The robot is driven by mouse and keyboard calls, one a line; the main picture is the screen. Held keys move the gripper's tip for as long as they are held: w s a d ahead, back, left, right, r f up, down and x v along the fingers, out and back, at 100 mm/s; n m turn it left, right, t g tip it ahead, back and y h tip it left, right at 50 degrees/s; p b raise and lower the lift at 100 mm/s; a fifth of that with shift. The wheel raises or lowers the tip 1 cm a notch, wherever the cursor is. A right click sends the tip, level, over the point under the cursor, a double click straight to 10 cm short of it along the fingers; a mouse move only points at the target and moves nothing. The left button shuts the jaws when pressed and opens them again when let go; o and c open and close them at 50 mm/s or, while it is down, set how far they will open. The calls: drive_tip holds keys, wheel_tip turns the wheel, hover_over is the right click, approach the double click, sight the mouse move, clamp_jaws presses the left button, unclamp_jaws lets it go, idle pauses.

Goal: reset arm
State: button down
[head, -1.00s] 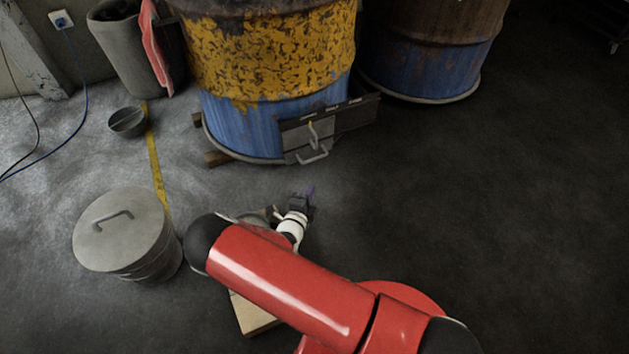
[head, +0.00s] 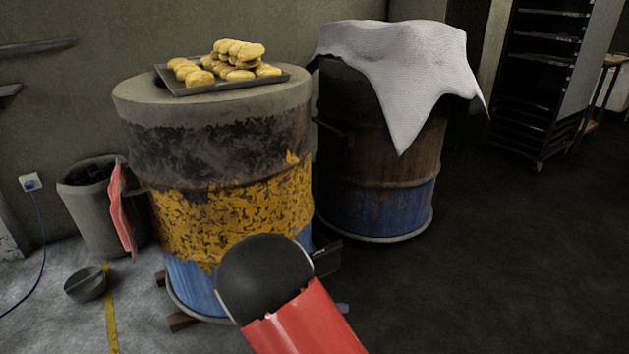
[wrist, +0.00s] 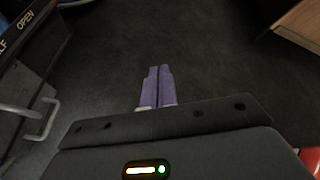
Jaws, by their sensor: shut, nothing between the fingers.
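My gripper (wrist: 157,72) shows in the wrist view. Its two purple fingers lie side by side, shut, with nothing between them, above dark floor. In the head view my red arm with its black joint rises at the bottom centre, in front of the yellow and blue barrel oven (head: 235,215). The gripper itself is mostly hidden there behind the arm. At the left of the wrist view is a dark panel (wrist: 45,40) lettered "OPEN", with a metal handle (wrist: 45,120) below it, left of the fingers and apart from them.
A tray (head: 215,87) of bread rolls (head: 238,50) sits on the oven. A second barrel (head: 375,190) under a white cloth (head: 405,70) stands to its right. A bin (head: 95,210) and bowl (head: 86,284) are at left. A wooden edge (wrist: 300,22) shows top right in the wrist view.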

drive_tip(key=s+d+r+m+g+y+p, duration=0.1)
drive_tip(key=s+d+r+m+g+y, duration=0.1)
drive_tip(key=s+d+r+m, duration=0.3)
drive_tip(key=s+d+r+m+g+y+p, duration=0.1)
drive_tip(key=s+d+r+m+y, duration=0.15)
drive_tip(key=r+m, duration=0.45)
drive_tip(key=s+d+r+m+g+y+p, duration=0.1)
drive_tip(key=s+d+r+m+g, duration=0.1)
drive_tip(key=s+d+r+m, duration=0.25)
drive_tip(key=s+a+r+m+t+y+p, duration=0.1)
drive_tip(key=s+r+m+t+y, duration=0.3)
drive_tip(key=s+r+m, duration=0.8)
drive_tip(key=shift+a+r+m+y+p, duration=0.4)
drive_tip(key=shift+a+m+y, duration=0.2)
drive_tip(key=shift+m, duration=0.35)
